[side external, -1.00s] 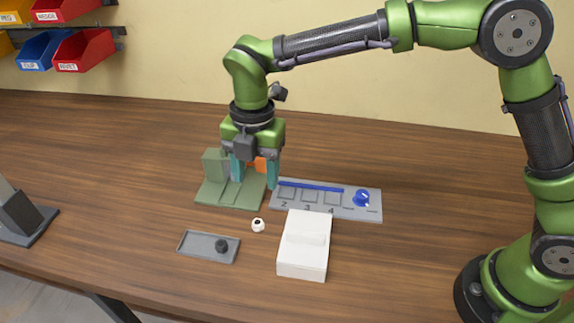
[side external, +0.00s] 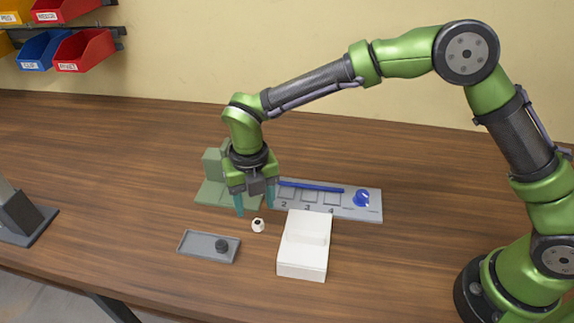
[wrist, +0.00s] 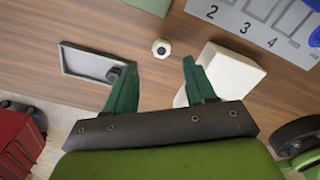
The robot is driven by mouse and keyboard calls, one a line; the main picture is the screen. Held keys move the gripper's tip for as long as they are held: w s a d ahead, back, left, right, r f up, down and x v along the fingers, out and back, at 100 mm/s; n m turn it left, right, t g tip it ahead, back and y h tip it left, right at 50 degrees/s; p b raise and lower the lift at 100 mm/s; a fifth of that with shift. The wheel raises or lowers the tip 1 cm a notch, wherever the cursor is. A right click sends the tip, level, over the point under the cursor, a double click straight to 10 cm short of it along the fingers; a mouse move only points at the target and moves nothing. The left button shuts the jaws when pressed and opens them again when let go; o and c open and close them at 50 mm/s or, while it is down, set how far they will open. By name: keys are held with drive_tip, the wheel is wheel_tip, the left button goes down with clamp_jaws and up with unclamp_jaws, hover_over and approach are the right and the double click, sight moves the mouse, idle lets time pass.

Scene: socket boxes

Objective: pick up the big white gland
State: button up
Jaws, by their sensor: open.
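The white gland (side external: 258,225) is a small white piece with a dark centre, standing on the table between the grey tray and the white box. In the wrist view the gland (wrist: 161,48) lies beyond the fingertips, roughly midway between them. My gripper (side external: 254,211) is open and empty, with its teal fingers just above and behind the gland. In the wrist view my gripper (wrist: 160,68) shows both fingers spread wide apart. Nothing is between the fingers.
A grey tray (side external: 193,243) holds a black round piece (side external: 221,245). A white box (side external: 303,262) stands right of the gland. Behind are a grey numbered panel (side external: 360,211) with a blue bar (side external: 312,187) and blue knob (side external: 362,198), and a green fixture (side external: 211,187). The front left table is clear.

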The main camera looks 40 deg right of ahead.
sight(257, 221)
drive_tip(key=shift+w+d+f, duration=0.1)
drive_tip(key=shift+f, duration=1.45)
drive_tip(key=shift+w+d+f, duration=0.1)
drive_tip(key=shift+f, duration=1.45)
drive_tip(key=shift+c, duration=0.3)
clamp_jaws()
